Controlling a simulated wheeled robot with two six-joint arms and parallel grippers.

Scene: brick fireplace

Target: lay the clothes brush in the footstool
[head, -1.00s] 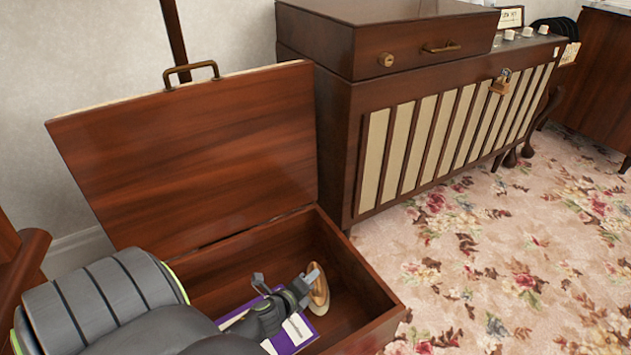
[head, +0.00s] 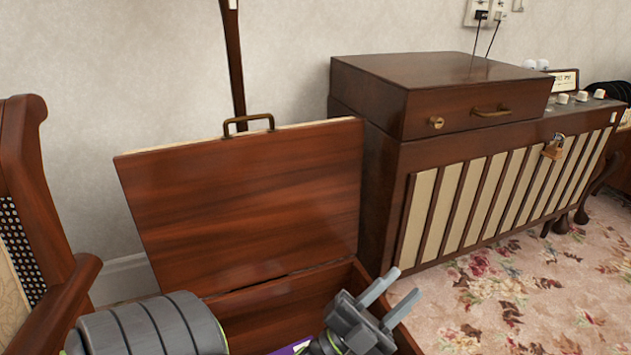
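The footstool (head: 250,205) is a dark reddish-brown wooden box with its lid raised against the wall side. Only the upper part of its opening (head: 275,302) shows at the bottom of the head view. My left gripper (head: 407,282) is over the footstool's right side, fingers apart, with nothing between them. The clothes brush is not visible now; the lower inside of the footstool is cut off by the frame and hidden by my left arm. My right gripper is not in view.
A purple item (head: 290,348) shows in the footstool beside my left wrist. A brown cabinet (head: 390,195) with cream slats and a padlock stands close on the right. A wooden chair (head: 40,215) is on the left. Floral carpet (head: 520,290) lies open at right.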

